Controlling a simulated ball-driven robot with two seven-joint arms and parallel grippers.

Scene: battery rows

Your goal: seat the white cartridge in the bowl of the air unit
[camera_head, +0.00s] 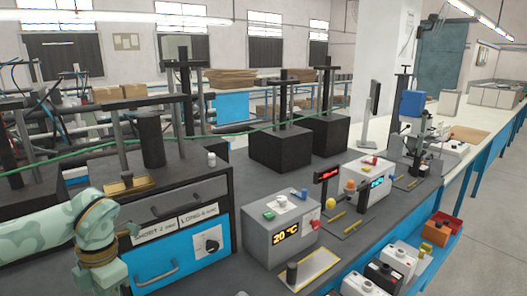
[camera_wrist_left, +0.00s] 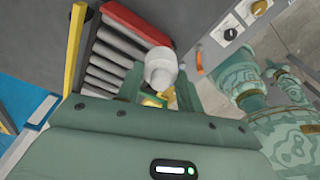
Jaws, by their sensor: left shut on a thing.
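In the left wrist view a white, rounded piece with a narrower end, which looks like the white cartridge (camera_wrist_left: 160,66), sits between the green fingers of my left gripper (camera_wrist_left: 158,94). The gripper is shut on it, and the fingers partly hide its lower end. In the head view my left wrist (camera_head: 95,240) hangs at the lower left in front of the drawer cabinet, and its fingertips are out of the picture. I cannot make out the air unit or its bowl in either view. My right gripper is in neither view.
In the wrist view a red-edged rack of grey rollers (camera_wrist_left: 112,55) lies close beside the cartridge, with a yellow strip (camera_wrist_left: 73,45) to its left. A grey panel with knobs (camera_wrist_left: 240,25) is at the upper right. The drawer cabinet (camera_head: 182,222) and grey temperature box (camera_head: 283,232) stand in the head view.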

